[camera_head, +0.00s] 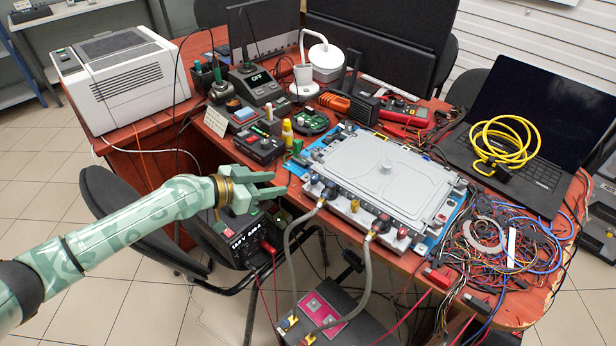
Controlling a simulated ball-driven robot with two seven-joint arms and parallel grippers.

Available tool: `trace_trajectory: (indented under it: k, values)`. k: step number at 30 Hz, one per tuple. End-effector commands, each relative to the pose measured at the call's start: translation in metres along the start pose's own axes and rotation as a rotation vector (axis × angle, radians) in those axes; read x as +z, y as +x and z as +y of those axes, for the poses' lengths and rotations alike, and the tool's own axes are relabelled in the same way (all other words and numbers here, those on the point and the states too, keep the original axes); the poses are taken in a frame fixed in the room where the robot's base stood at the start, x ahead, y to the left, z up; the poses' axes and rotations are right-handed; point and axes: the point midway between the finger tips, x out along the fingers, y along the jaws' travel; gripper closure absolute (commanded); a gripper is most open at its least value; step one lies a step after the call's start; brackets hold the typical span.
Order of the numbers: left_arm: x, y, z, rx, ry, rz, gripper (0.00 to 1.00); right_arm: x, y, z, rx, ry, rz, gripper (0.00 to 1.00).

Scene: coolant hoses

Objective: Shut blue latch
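A grey lidded metal box (385,172) lies on a blue mat (455,214) on the red-brown table. Two grey hoses (288,250) run from the box front down to a dark unit (335,322) on the floor. My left gripper (277,184) is open and empty, left of the box front and apart from it. My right gripper is not in view.
A tangle of coloured wires (510,255) lies right of the box. A laptop (540,125) with a coiled yellow cable (507,142) stands behind it. Control boxes (258,142) crowd the table left of it. A black chair (130,215) is below my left arm.

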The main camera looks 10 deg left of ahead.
Motion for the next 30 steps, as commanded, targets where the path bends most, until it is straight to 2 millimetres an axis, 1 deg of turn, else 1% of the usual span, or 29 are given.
trace_trajectory:
  k: [1,6,9,12,15,18,26,29,30]
  values:
    - [0.001,0.016,0.000,0.001,-0.003,0.003,0.60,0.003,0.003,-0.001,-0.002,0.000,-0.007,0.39]
    - [0.002,0.060,0.001,0.002,-0.001,0.000,0.60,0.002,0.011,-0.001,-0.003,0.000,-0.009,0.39]
    - [0.003,0.081,0.001,0.001,-0.002,-0.001,0.60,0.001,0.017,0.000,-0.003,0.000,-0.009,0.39]
    - [0.003,0.096,0.000,0.001,-0.002,-0.001,0.60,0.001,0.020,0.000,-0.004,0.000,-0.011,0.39]
    - [0.002,0.106,0.000,0.000,0.000,-0.001,0.60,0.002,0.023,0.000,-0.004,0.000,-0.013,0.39]
    - [0.001,0.110,0.000,0.001,0.001,-0.001,0.60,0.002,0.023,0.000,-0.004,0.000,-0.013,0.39]
    - [0.000,0.111,0.000,0.000,0.001,-0.001,0.60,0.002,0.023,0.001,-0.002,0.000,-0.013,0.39]
    - [0.001,0.111,0.000,0.000,0.001,-0.001,0.85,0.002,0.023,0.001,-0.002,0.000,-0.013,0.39]
    - [0.001,0.111,0.000,0.000,0.001,-0.001,0.96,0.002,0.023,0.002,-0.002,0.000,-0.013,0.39]
